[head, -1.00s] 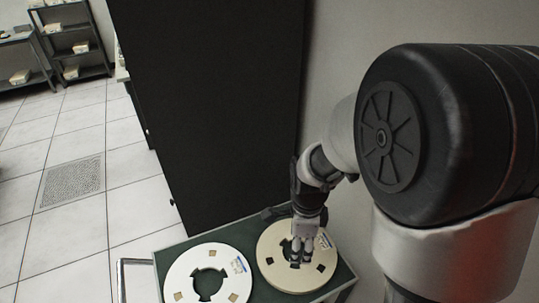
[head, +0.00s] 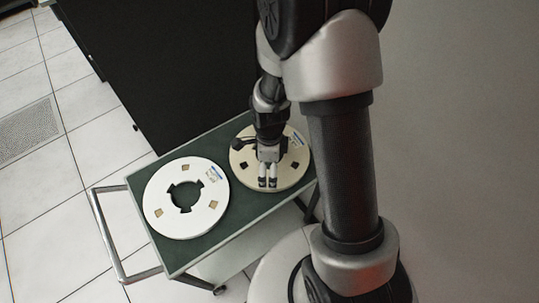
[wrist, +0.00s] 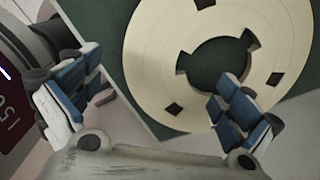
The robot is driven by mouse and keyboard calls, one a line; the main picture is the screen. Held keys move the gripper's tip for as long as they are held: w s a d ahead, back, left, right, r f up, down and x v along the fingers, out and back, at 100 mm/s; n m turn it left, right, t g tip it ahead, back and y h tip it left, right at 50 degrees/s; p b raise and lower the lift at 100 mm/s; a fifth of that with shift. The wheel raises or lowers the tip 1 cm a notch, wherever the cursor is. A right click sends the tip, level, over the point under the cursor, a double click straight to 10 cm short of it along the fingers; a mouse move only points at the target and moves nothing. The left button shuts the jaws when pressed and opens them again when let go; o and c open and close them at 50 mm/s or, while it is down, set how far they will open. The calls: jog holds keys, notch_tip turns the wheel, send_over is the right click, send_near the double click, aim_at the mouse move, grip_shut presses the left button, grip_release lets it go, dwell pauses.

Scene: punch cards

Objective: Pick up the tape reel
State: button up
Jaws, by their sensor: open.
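Two tape reels lie flat on a green-topped cart. The cream reel (head: 242,158) is on the right and the white reel (head: 160,187) is on the left. Each has a notched central hole and small square windows. My gripper (head: 267,183) is over the near part of the cream reel and hides some of it. Contact cannot be told.
The cart (head: 255,208) has a metal handle (head: 105,235) at its left end. A tall black cabinet (head: 170,70) stands right behind it. Tiled floor (head: 50,210) is open on the left. A plain wall is at the right.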

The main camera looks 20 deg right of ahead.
jog(key=f, duration=0.1)
jog(key=f+b, duration=0.1)
jog(key=f, duration=0.1)
jog(key=f+b, duration=0.1)
jog(key=f, duration=0.1)
jog(key=shift+s+a, duration=0.1)
jog(key=shift+a, duration=0.15)
jog(key=shift+c, duration=0.5)
jog(key=c, duration=1.8)
jog(key=shift+r, duration=0.15)
notch_tip(320, 180, up, 20)
jog(key=p, duration=0.7)
notch_tip(320, 180, up, 13)
jog(key=p, duration=1)
send_over(268, 177)
